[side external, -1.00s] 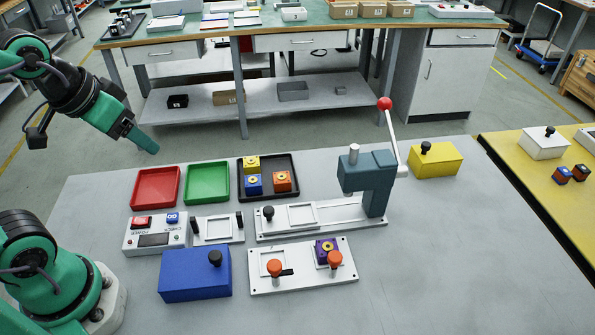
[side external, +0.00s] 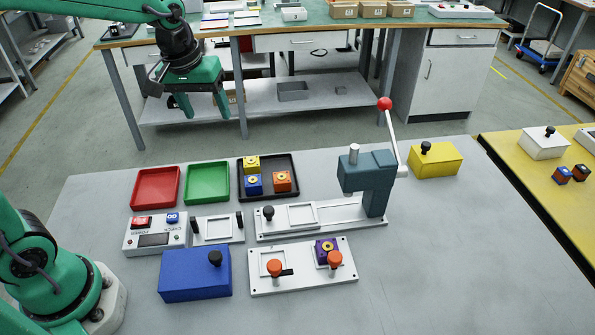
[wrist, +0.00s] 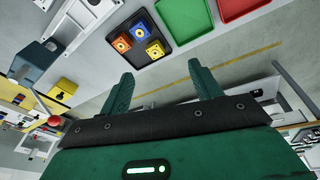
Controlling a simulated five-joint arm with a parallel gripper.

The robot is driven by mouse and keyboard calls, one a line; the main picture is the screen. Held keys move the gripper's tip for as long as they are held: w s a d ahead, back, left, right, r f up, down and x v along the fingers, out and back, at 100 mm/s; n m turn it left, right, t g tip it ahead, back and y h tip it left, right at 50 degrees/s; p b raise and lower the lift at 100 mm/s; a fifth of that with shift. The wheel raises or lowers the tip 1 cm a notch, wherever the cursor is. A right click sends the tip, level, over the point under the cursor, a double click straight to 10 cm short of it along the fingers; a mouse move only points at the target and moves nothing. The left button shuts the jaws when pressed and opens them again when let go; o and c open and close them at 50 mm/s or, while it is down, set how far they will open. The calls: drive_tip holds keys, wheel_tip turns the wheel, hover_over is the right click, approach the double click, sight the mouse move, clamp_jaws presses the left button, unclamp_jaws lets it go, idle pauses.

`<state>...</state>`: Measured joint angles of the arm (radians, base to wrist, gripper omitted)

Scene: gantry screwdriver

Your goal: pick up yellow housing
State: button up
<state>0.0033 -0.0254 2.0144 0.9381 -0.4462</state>
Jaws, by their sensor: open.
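The yellow housing (side external: 251,163) is a small cube with a dark-centred top, at the back left of the black tray (side external: 291,160). A blue housing (side external: 254,184) and an orange housing (side external: 281,180) share the tray. In the wrist view the yellow housing (wrist: 155,49) shows beyond my fingertips, beside the blue one (wrist: 139,31) and the orange one (wrist: 121,42). My gripper (side external: 205,114) is open and empty, pointing down, well above and to the left of the tray. Both green fingers (wrist: 163,82) are apart in the wrist view.
Red (side external: 155,188) and green (side external: 207,182) trays lie left of the black tray. A lever press (side external: 367,178) stands to its right. A purple housing (side external: 326,251) sits in a white fixture (side external: 300,282) in front. A yellow box (side external: 435,160) is at right.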

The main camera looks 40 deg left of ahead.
sight(251, 160)
drive_tip(key=w+f+n, duration=0.1)
drive_tip(key=w+f, duration=0.2)
drive_tip(key=f, duration=0.1)
drive_tip(key=w+f+n+g, duration=0.1)
drive_tip(key=w+f, duration=0.3)
drive_tip(key=w+f+n+g, duration=0.1)
drive_tip(key=w+f+n, duration=0.1)
drive_tip(key=w+f, duration=0.2)
drive_tip(key=shift+d+f, duration=0.1)
drive_tip(key=shift+f, duration=0.15)
drive_tip(key=shift+s+f, duration=0.1)
drive_tip(key=shift+f, duration=1.2)
drive_tip(key=shift+s+f, duration=0.15)
drive_tip(key=shift+f, duration=2.45)
drive_tip(key=c, duration=1.1)
drive_tip(key=shift+r, duration=0.1)
drive_tip(key=shift+c, duration=0.2)
